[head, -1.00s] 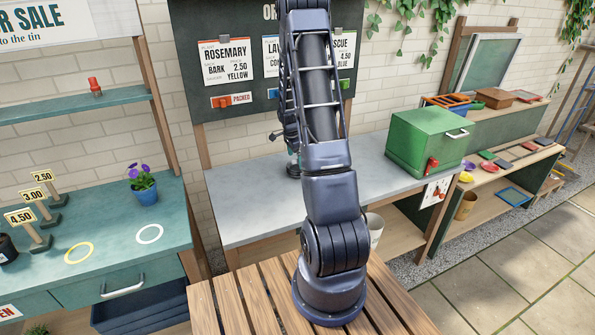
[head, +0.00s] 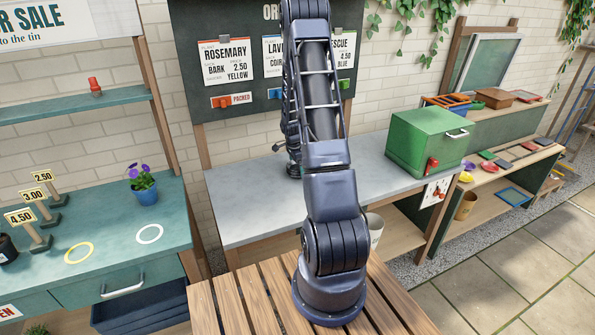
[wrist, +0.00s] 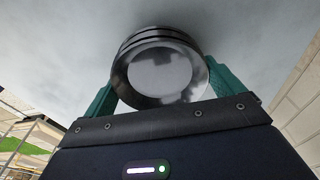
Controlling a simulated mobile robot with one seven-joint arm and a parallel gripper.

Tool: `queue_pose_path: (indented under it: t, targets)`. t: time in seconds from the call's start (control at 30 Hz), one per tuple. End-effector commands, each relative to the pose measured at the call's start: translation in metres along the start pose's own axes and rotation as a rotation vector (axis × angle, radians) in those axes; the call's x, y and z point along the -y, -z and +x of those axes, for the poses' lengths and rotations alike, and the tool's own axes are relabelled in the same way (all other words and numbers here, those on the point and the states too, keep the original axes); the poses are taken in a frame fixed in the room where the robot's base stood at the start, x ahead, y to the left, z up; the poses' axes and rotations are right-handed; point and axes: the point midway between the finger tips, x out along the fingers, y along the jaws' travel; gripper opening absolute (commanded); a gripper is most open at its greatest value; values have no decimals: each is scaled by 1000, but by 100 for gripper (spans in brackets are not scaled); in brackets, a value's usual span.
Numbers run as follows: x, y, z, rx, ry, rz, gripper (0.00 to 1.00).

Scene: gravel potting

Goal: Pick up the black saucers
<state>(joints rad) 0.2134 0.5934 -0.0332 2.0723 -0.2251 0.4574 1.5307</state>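A stack of black, glossy round saucers (wrist: 160,70) sits in front of my gripper in the wrist view, against the grey bench top. The face of the nearest saucer is turned to the camera, with several rims showing behind it. My gripper (wrist: 160,78) has one green finger at each side of the stack. No clear gap shows between fingers and rims, but the saucers hide the fingers' inner faces, so I cannot tell whether they press on the stack. In the head view my arm mostly hides the gripper, low over the bench.
The grey bench (head: 245,200) is largely clear around my gripper. A green box (head: 430,140) stands on its right end. The order board (head: 222,95) hangs behind. A teal counter (head: 120,230) with a potted purple flower (head: 143,185) stands at the left.

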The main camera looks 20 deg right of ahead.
Motion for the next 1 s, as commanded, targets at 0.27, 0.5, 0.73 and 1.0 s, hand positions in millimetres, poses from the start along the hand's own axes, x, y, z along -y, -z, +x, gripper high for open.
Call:
queue_pose_path:
  t: [0.27,0.5,0.73,1.0]
  targets:
    - [0,0,-1,0,1,0,52]
    - [1,2,-18,-1,3,2,52]
    - [1,8,-64,-1,5,2,52]
    - [1,16,-131,-1,5,1,52]
